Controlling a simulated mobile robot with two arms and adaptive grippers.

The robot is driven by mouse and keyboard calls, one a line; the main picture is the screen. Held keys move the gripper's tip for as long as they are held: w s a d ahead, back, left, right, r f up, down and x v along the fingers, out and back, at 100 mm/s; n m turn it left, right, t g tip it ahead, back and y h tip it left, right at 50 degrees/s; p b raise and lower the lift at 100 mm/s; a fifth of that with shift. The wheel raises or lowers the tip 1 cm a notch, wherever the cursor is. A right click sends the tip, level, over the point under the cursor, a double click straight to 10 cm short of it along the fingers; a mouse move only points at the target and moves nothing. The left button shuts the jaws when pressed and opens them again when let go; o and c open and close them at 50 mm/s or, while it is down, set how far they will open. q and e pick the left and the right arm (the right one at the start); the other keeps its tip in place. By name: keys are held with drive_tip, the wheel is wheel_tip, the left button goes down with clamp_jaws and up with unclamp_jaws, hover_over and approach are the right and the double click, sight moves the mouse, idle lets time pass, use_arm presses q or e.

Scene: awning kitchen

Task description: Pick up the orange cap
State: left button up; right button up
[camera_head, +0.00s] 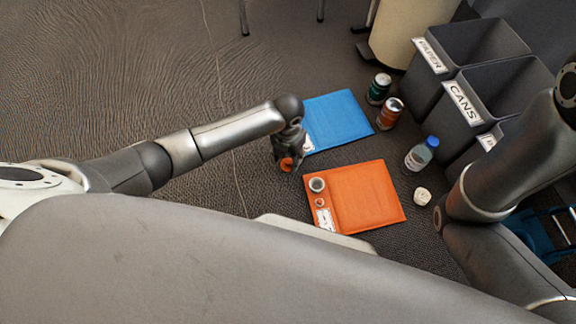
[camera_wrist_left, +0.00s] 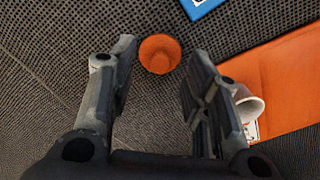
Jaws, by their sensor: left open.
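The orange cap (camera_wrist_left: 160,54) lies on the dark carpet and looks round in the left wrist view. In the head view the orange cap (camera_head: 286,164) shows at the fingers of my left gripper (camera_head: 287,158). In the left wrist view my left gripper (camera_wrist_left: 155,85) is open, with one finger to each side of the cap in the picture. The cap appears just beyond the fingertips, and I cannot tell whether either finger touches it. Only my right arm's links show at the right of the head view; the right gripper is out of the picture.
An orange mat (camera_head: 372,200) with a small cup-like item (camera_head: 317,185) lies right of the gripper. A blue mat (camera_head: 340,118) lies behind. Two cans (camera_head: 389,112), a blue-capped bottle (camera_head: 422,154) and a crumpled white item (camera_head: 422,196) stand near dark bins (camera_head: 455,115). Carpet left is clear.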

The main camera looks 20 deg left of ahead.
sight(288, 163)
use_arm(q)
wheel_tip(288, 163, down, 2)
drive_tip(key=shift+f+b, duration=0.25)
drive_tip(key=shift+b, duration=0.35)
drive_tip(key=shift+r, duration=0.1)
drive_tip(key=c, duration=0.8)
drive_tip(key=shift+c, duration=0.2)
